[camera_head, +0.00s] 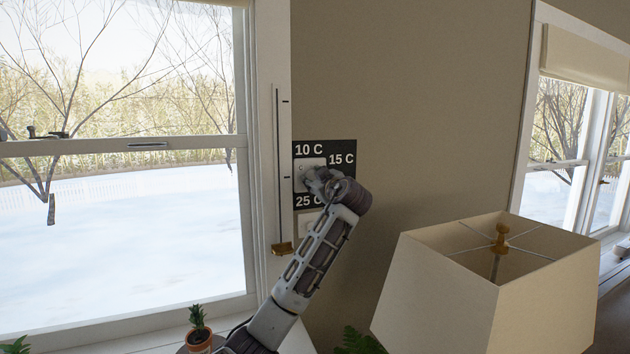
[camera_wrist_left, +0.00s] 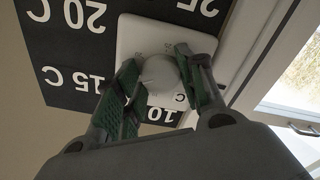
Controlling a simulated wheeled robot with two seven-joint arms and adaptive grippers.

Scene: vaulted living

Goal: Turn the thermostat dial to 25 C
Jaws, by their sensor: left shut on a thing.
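The thermostat is a white square plate (camera_head: 305,166) on a dark panel (camera_head: 345,148) on the wall. The panel shows 10 C at top left, 15 C at upper right and 25 C at the bottom in the head view. In the left wrist view the panel (camera_wrist_left: 62,62) also shows 20 C, and the round white dial (camera_wrist_left: 159,74) stands out from the plate (camera_wrist_left: 133,29). My left gripper (camera_wrist_left: 158,82) has its fingers on both sides of the dial, shut on it. In the head view my left gripper (camera_head: 314,178) hides most of the dial, and its pointer cannot be read.
A white-framed window (camera_head: 262,100) stands just left of the panel, with a dark vertical rod beside it. A large lampshade (camera_head: 430,285) is at lower right. A small potted plant (camera_head: 198,330) is at lower left. The wall right of the panel is bare.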

